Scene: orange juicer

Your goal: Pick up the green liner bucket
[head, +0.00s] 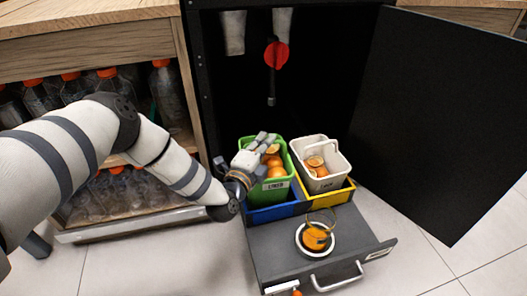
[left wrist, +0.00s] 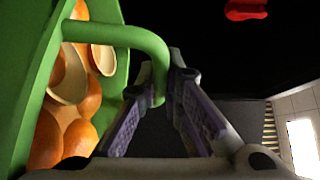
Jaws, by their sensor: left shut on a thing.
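The green liner bucket (head: 281,195) stands in the blue section of the drawer in the head view, with orange halves inside and a label on its front. My left gripper (head: 262,145) is at its upper left rim and partly covers its opening. In the left wrist view the bucket's green wall (left wrist: 40,75) is at the left. Its green handle (left wrist: 125,36) curves to my left gripper's fingers (left wrist: 172,85), which are shut on it. My right gripper is not in view.
A white bucket (head: 322,160) with orange pieces stands to the right in the yellow bin (head: 335,196). In front is the pulled-out grey drawer (head: 275,250) with a round strainer (head: 315,238). The open black door (head: 430,120) is at the right. A bottle shelf (head: 90,50) is at the left.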

